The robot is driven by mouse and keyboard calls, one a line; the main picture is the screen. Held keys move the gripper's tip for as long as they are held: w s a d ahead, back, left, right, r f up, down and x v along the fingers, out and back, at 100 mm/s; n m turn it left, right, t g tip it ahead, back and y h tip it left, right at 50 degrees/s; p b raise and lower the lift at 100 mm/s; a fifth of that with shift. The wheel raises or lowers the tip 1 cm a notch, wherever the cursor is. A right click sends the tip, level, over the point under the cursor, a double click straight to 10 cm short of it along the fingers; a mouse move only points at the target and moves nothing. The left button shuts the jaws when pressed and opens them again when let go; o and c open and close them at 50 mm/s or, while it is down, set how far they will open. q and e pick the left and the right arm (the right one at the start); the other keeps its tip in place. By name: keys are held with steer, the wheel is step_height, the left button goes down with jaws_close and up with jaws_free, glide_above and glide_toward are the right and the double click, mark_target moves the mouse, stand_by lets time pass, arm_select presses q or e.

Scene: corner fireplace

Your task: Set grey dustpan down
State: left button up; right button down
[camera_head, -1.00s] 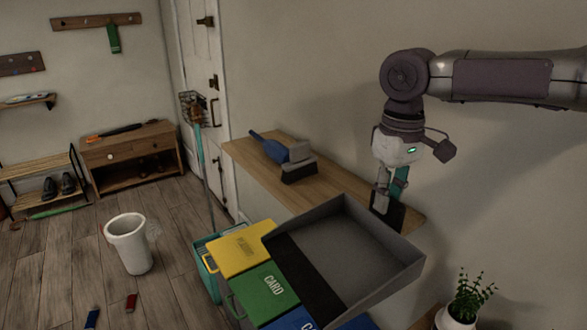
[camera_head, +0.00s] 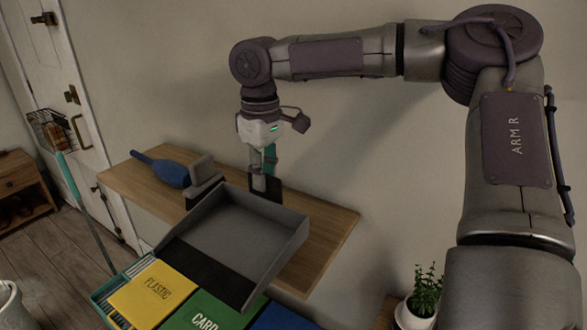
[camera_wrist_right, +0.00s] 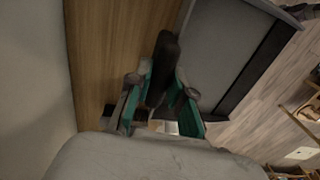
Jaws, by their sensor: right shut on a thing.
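The grey dustpan (camera_head: 235,235) shows in the head view as a wide open tray with a dark front lip, tilted in the picture. My right gripper (camera_head: 263,182) points down behind it and is shut on its dark handle. In the right wrist view the handle (camera_wrist_right: 164,60) sits between the teal-padded fingers (camera_wrist_right: 160,95), and the grey pan (camera_wrist_right: 230,50) reaches out to the right. The handle is over the wooden shelf (camera_head: 325,225); the pan extends past the shelf's front edge. I cannot tell whether the pan touches the shelf. My left gripper is not in view.
A blue-handled brush (camera_head: 165,172) lies on the shelf, close left of the dustpan. A potted plant (camera_head: 425,290) is at lower right. The shelf's right end is clear.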

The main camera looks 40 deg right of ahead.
steer(key=w+d+p, duration=0.4)
steer(key=d, duration=1)
steer(key=f+p, duration=0.1)
steer(key=f, duration=0.2)
steer(key=f+p, duration=0.1)
steer(key=f, duration=0.3)
steer(key=shift+w+d, duration=0.2)
steer(key=c, duration=1)
jaws_free()
steer(key=shift+s+a, duration=0.1)
steer(key=shift+c, duration=0.2)
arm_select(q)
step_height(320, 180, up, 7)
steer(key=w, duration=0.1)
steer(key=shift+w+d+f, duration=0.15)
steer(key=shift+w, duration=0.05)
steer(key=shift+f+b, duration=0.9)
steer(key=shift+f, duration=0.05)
arm_select(e)
step_height(320, 180, up, 12)
